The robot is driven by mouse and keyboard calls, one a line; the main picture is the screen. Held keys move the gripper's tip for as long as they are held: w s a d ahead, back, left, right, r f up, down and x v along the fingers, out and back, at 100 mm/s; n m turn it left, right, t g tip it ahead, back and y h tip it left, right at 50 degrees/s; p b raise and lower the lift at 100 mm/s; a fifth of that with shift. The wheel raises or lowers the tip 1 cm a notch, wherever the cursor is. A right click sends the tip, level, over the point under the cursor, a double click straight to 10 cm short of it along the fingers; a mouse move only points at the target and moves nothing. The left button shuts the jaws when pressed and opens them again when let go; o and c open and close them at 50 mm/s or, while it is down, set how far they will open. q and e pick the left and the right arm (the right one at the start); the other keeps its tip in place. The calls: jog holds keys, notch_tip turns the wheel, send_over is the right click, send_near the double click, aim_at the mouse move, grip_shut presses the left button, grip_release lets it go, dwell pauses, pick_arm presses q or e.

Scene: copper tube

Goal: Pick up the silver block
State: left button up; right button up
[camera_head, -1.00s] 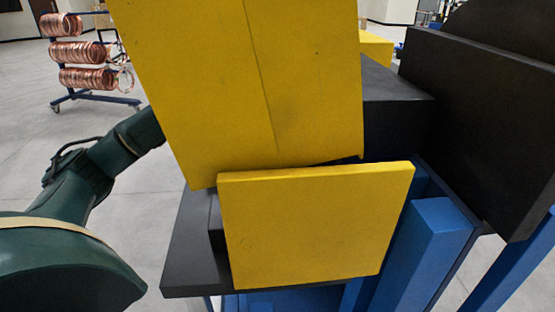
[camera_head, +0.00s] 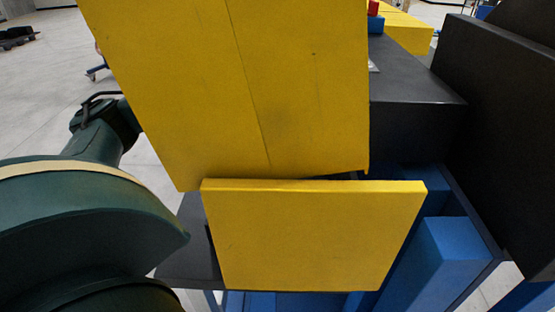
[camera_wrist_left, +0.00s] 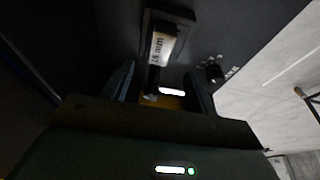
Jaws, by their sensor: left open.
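In the left wrist view a small silver block (camera_wrist_left: 163,47) with dark lettering that seems to read "mm" sits in a black holder on a dark surface. My left gripper (camera_wrist_left: 162,86) has its fingers apart, with the silver block just beyond them and roughly in line with the gap. It appears empty, though the picture is dark. In the head view my left arm comes in from the left, but its gripper is hidden behind the yellow panels. My right gripper is in neither view.
A large yellow panel (camera_head: 255,80) and a smaller one (camera_head: 315,235) block much of the head view. A dark work surface (camera_head: 415,85) and a black panel (camera_head: 495,140) stand to the right. Small red (camera_head: 373,7) and blue (camera_head: 376,24) pieces show at the top.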

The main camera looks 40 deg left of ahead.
aim_at(276, 153)
pick_arm(q)
jog(key=x, duration=0.6)
jog(key=shift+s+d+f+p, duration=0.1)
jog(key=shift+s+f+p, duration=0.05)
jog(key=shift+f+p, duration=0.25)
jog(key=shift+r, duration=0.1)
grip_shut()
